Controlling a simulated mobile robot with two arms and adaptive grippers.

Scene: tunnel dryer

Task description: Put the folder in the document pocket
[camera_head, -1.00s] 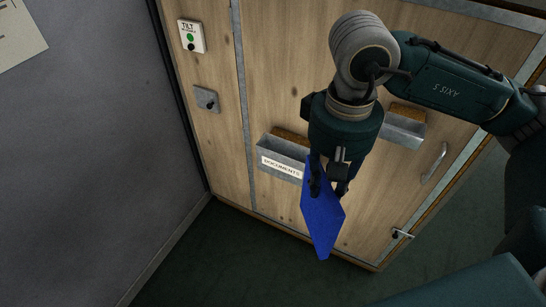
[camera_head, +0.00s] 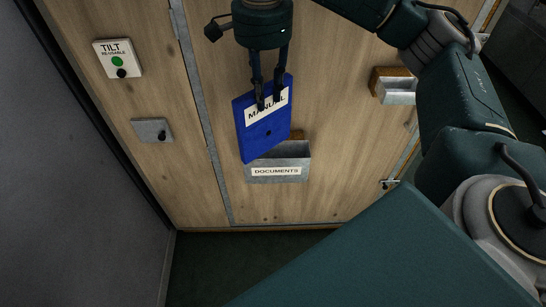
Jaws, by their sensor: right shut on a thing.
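The blue folder (camera_head: 261,135), with a white label reading "MANUAL", hangs tilted from my right gripper (camera_head: 268,100). The gripper is shut on its upper edge, fingers pointing down. The document pocket (camera_head: 293,172) is a grey metal box labelled "DOCUMENTS" on the wooden panel. In the picture, the folder's lower part overlaps the pocket's upper left and hides part of its opening. I cannot tell whether the folder's lower edge is above the opening or in front of it. My left gripper is not in view.
A second, smaller metal pocket (camera_head: 398,92) is on the panel to the right. A tilt indicator plate (camera_head: 118,60) and a small latch plate (camera_head: 152,131) are at the left. A door handle (camera_head: 389,184) is low on the right. Dark floor (camera_head: 215,258) lies below.

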